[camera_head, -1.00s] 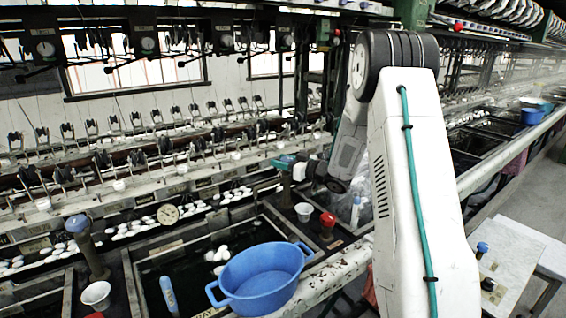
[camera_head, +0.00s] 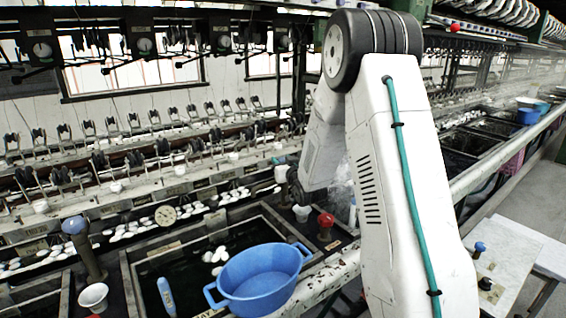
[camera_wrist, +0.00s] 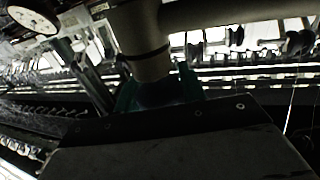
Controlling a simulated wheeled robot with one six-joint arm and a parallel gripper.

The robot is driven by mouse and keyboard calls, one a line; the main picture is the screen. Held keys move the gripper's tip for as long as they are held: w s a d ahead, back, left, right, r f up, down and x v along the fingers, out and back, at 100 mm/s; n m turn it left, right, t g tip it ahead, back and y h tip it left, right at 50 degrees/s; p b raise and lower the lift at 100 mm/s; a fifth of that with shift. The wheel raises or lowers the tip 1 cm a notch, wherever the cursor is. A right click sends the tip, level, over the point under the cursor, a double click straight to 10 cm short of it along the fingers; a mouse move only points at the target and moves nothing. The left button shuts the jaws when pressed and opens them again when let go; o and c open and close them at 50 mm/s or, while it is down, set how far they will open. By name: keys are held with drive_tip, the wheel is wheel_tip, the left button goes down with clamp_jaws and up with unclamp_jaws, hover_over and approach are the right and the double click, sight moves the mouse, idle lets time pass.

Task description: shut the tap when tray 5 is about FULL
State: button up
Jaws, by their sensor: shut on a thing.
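In the wrist view my gripper (camera_wrist: 158,92) has its teal fingers closed around a grey-brown upright post of the tap (camera_wrist: 146,45). A thick horizontal pipe meets the post at the top. In the head view my arm hides most of the gripper and the tap. The basin in front (camera_head: 131,262) holds dark water with a few white cocoons. I cannot read a tray number on it, and the water level against its rim is hard to judge.
A blue two-handled tub (camera_head: 260,283) sits at the basin's front right corner. A red-knobbed valve (camera_head: 326,225) and a white cup (camera_head: 301,213) stand right of the basin. A blue-topped post (camera_head: 88,250) and another white cup (camera_head: 93,296) stand left. A round dial (camera_head: 165,214) is behind.

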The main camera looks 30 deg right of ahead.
drive_tip(key=shift+h, duration=0.3)
drive_tip(key=o, duration=1)
drive_tip(key=shift+c, duration=0.2)
drive_tip(key=v, duration=0.7)
drive_tip(key=shift+s, duration=0.4)
